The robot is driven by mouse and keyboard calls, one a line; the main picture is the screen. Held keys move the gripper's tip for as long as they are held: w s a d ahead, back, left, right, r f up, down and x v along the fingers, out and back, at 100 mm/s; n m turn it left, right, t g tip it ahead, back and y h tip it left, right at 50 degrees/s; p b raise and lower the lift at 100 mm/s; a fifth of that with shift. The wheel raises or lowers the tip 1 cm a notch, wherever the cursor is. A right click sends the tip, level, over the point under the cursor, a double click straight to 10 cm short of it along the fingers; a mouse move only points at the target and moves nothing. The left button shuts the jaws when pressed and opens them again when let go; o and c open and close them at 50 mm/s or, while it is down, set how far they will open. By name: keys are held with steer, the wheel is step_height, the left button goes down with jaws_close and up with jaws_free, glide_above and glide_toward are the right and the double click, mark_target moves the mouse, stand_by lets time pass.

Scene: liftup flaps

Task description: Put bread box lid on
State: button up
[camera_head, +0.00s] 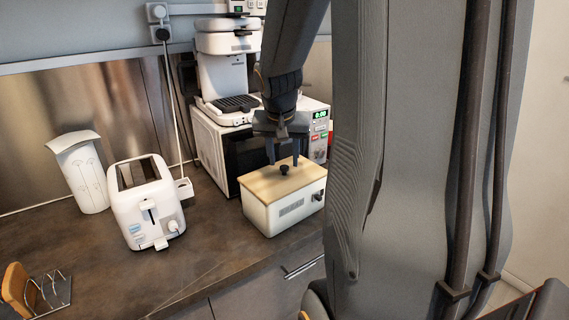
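The white bread box (285,213) stands on the dark counter in front of the microwave. Its light wooden lid (265,186) lies across the top of the box and looks about level. A small dark knob (284,170) sticks up from the middle of the lid. My gripper (284,160) points down over the lid. Its two fingers are spread apart, one on each side of the knob and slightly above it, and nothing is held between them. Whether a fingertip touches the lid cannot be told from this view.
A microwave (240,150) with a coffee machine (223,65) on top stands behind the box. A white toaster (147,205) and a white canister (84,175) stand to the left. A wire rack (50,290) is at front left. The counter between is clear.

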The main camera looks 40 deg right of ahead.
steer(key=b+v, duration=0.1)
steer(key=v, duration=0.8)
steer(key=s+a+f+n+g+y, duration=0.1)
steer(key=s+a+f+n, duration=0.3)
steer(key=a+f, duration=0.5)
steer(key=s+a+f+n+g+y, duration=0.1)
steer(key=s+a+f+n, duration=0.3)
steer(key=a+f, duration=0.5)
steer(key=shift+s+a+n+y, duration=0.25)
steer(key=shift+a+y, duration=0.35)
steer(key=shift+a, duration=0.55)
steer(key=shift+f, duration=0.15)
